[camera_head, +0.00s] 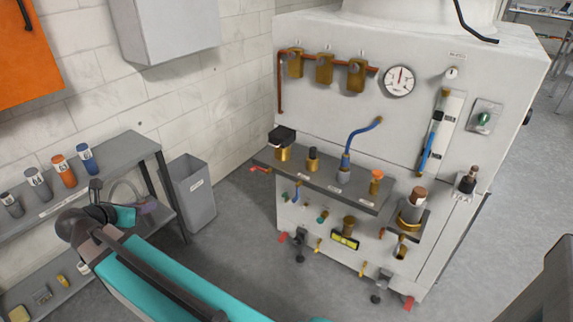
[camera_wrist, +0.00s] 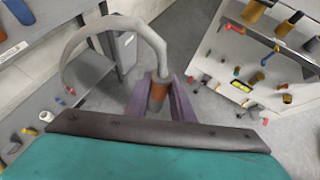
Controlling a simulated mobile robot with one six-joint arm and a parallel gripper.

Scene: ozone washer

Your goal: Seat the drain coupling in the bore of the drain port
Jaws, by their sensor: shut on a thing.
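The drain coupling (camera_wrist: 158,92) is a copper-brown cylinder with a grey hose on its far end, in the wrist view. My gripper (camera_wrist: 161,82) is shut on it, with one purple finger on each side. In the head view my gripper (camera_head: 144,206) is at the left, beside the shelf rack and apart from the washer; the coupling cannot be made out there. The white washer (camera_head: 345,140) stands at the right and carries several brass fittings on its front. I cannot tell which fitting is the drain port, or see its bore clearly.
The grey hose (camera_wrist: 115,24) arcs up and left from the coupling. A shelf rack (camera_head: 125,150) with several labelled bottles stands left, with a grey bin (camera_head: 190,195) behind my gripper. A ledge (camera_head: 330,181) with fittings projects from the washer. Floor between bin and washer is clear.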

